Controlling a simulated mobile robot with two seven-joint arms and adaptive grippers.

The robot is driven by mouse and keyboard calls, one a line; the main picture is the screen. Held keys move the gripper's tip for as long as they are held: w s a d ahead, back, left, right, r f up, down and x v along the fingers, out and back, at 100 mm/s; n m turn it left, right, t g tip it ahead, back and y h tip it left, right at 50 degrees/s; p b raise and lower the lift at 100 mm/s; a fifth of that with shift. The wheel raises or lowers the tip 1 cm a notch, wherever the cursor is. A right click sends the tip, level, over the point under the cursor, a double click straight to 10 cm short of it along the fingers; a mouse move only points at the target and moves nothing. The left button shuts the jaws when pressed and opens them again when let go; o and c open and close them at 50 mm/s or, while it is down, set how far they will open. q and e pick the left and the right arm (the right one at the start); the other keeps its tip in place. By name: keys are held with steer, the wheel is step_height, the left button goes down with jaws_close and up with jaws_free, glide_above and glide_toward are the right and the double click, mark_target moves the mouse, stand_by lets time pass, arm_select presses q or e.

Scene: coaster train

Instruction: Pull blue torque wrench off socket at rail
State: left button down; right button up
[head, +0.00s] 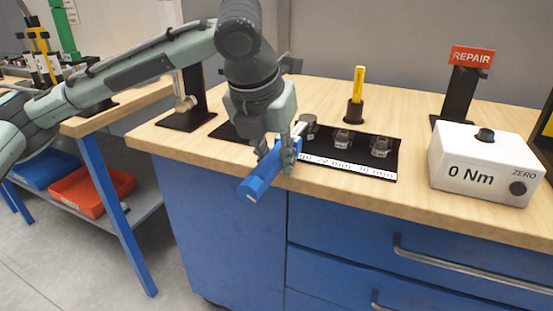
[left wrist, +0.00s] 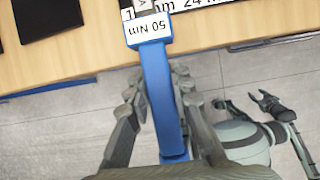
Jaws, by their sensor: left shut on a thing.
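The blue torque wrench (head: 262,176) is in my left gripper (head: 275,158), at the front edge of the wooden bench. Its blue handle end sticks out over the edge toward the camera. In the left wrist view the wrench (left wrist: 160,95) runs between the two fingers of the left gripper (left wrist: 158,105), and its white label reads 50 Nm. Its far end lies at the black socket rail (head: 389,160), near a round grey socket (head: 308,126). Whether the wrench still sits on a socket is hidden. My right gripper (left wrist: 262,103) shows only in the left wrist view, with its fingers apart and empty.
Two more sockets (head: 343,139) (head: 380,147) sit on the rail. A white box (head: 480,175) reading 0 Nm stands at the right. A yellow-handled tool (head: 358,85) stands upright behind the rail. A REPAIR sign (head: 472,57) stands behind the box.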

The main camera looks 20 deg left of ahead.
arm_select(q)
steer(key=shift+r, duration=4.15)
